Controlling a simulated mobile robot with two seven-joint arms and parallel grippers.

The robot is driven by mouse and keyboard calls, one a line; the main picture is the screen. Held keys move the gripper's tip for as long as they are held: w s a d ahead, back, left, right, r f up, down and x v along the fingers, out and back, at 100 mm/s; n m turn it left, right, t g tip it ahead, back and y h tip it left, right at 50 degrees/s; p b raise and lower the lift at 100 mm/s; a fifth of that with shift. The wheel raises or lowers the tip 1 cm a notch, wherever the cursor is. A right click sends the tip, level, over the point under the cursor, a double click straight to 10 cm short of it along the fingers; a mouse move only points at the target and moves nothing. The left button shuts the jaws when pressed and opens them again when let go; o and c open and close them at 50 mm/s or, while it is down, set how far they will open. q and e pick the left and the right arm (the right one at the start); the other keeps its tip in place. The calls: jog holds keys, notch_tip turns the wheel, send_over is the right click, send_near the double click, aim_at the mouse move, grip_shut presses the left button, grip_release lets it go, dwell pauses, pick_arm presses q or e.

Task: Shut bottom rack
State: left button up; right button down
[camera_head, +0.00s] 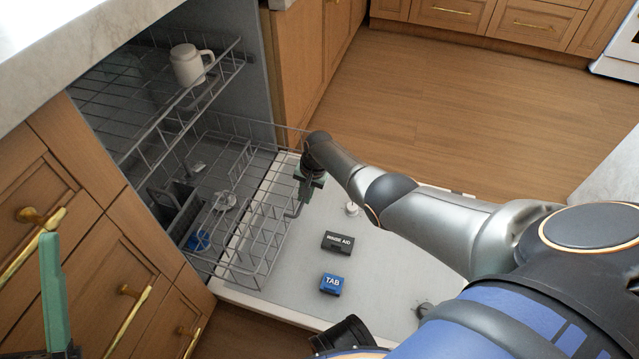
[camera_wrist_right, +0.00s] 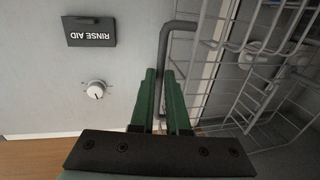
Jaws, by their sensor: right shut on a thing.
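The bottom rack (camera_head: 262,240) is a grey wire basket, partly pulled out of the dishwasher over its lowered door (camera_head: 310,292). A thick grey handle (camera_head: 292,212) stands at its front; it also shows in the right wrist view (camera_wrist_right: 165,45). My right gripper (camera_head: 306,190) is at the rack's front and shut on the handle, its green fingers (camera_wrist_right: 165,75) around the bar. My arm hides part of the door. My left gripper (camera_head: 55,285) shows only as a green finger at the lower left, away from the rack; its opening cannot be judged.
The top rack (camera_head: 165,135) is inside, above the bottom rack, with a white mug (camera_head: 188,64) on it. A blue item (camera_head: 198,240) lies in the bottom rack. Wooden cabinets (camera_head: 75,215) flank the opening. Open floor (camera_head: 440,110) lies beyond the door.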

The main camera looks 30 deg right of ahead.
pick_arm(q)
jog(key=shift+w+a+f+y+b, duration=0.1)
jog(key=shift+w+f+y+b, duration=0.1)
jog(key=shift+f+b, duration=0.4)
jog(key=shift+w+f+y+b, duration=0.15)
jog(key=shift+f+b, duration=0.2)
jog(key=shift+f, duration=0.35)
pick_arm(e)
jog(key=shift+w+a, duration=0.65)
jog(key=shift+w, duration=0.2)
jog(key=shift+w+a, duration=0.6)
jog(key=shift+w, duration=0.2)
jog(key=c, duration=0.9)
grip_release()
jog(key=shift+r, duration=0.1)
